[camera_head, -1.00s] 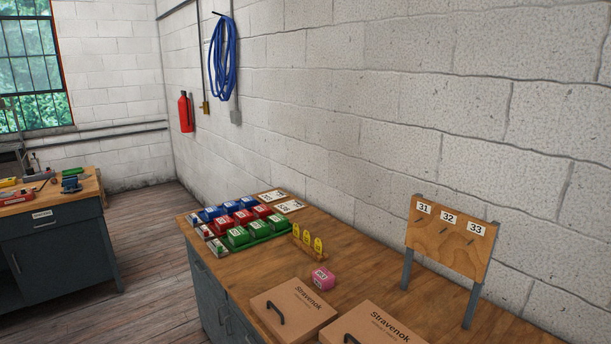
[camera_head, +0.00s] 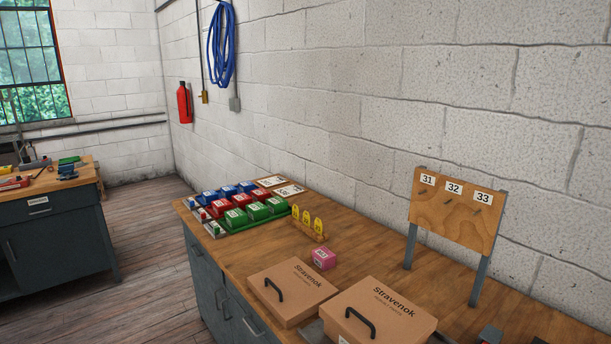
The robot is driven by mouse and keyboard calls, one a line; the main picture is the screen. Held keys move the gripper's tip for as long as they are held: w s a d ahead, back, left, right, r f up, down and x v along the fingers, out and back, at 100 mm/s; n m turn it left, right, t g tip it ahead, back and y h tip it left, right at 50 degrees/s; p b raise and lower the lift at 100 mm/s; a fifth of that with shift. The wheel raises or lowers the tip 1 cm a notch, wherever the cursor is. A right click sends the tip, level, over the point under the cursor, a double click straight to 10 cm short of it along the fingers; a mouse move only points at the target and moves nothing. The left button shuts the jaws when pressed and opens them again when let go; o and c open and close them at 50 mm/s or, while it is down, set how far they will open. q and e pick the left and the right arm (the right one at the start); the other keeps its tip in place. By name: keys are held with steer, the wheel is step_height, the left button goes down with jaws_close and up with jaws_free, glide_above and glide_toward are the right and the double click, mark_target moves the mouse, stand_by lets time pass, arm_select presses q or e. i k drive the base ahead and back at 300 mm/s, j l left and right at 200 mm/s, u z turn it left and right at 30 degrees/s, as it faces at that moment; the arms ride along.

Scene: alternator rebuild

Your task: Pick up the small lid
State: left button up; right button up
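Two brown cardboard lids marked "Stravenok", each with a black handle, lie on the near part of the wooden bench. The smaller-looking lid (camera_head: 300,284) is on the left. The larger lid (camera_head: 392,312) is to its right and nearer, and the bottom edge of the picture cuts it off. What lies under either lid is hidden. Neither of my grippers is in view.
A pink box (camera_head: 323,259) stands behind the smaller lid. Beyond it are a holder with yellow tags (camera_head: 308,222) and rows of blue, red and green boxes (camera_head: 236,216). A numbered wooden board (camera_head: 455,212) stands at right. Small dark objects (camera_head: 491,334) sit at the bottom edge.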

mark_target(291, 290)
steer(key=z, duration=2.2)
steer(key=u, duration=2.3)
steer(key=i+j, duration=0.5)
steer(key=j, duration=0.15)
